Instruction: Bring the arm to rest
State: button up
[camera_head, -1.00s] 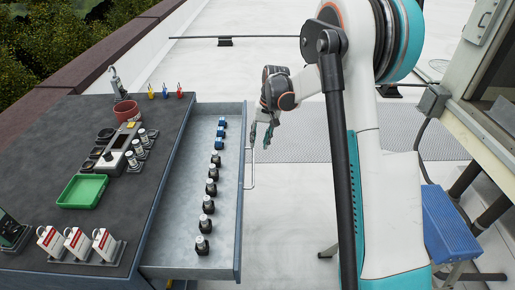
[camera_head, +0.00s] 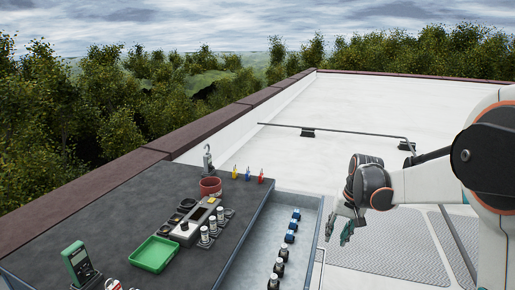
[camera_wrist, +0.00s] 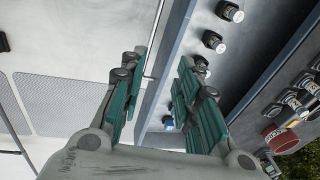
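My gripper (camera_head: 340,226) is in the head view just right of the open drawer, above the white roof. Its teal fingers point down and to the left. In the wrist view my gripper (camera_wrist: 163,62) has its two fingers spread apart with nothing between them. The drawer's front and its bar handle (camera_wrist: 157,45) show beyond the fingers, and I see no contact. My arm (camera_head: 425,180) reaches in from the right of the head view, bent, with the forearm nearly level.
The open drawer (camera_head: 300,203) holds a row of black and blue fittings. The dark worktop (camera_head: 120,215) carries a green tray (camera_head: 154,253), a red pot (camera_head: 210,187), a green meter (camera_head: 78,263) and a hook tool. A low rail (camera_head: 350,132) crosses the roof behind; open roof lies beyond.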

jog(key=s+a+r+n+t, duration=0.1)
jog(key=s+a+r, duration=0.1)
jog(key=s+r, duration=0.35)
jog(key=s+a+r+t+h, duration=0.1)
jog(key=s+r+t, duration=0.1)
jog(key=s, duration=0.6)
jog(key=s+a+r+n+t, duration=0.1)
jog(key=s+a+r, duration=0.15)
jog(key=s, duration=0.45)
jog(key=s+f+n+t, duration=0.1)
jog(key=s, duration=0.7)
jog(key=shift+s+a+f+t+h, duration=0.2)
jog(key=shift+s+a+t+h, duration=0.1)
jog(key=shift+s, duration=0.1)
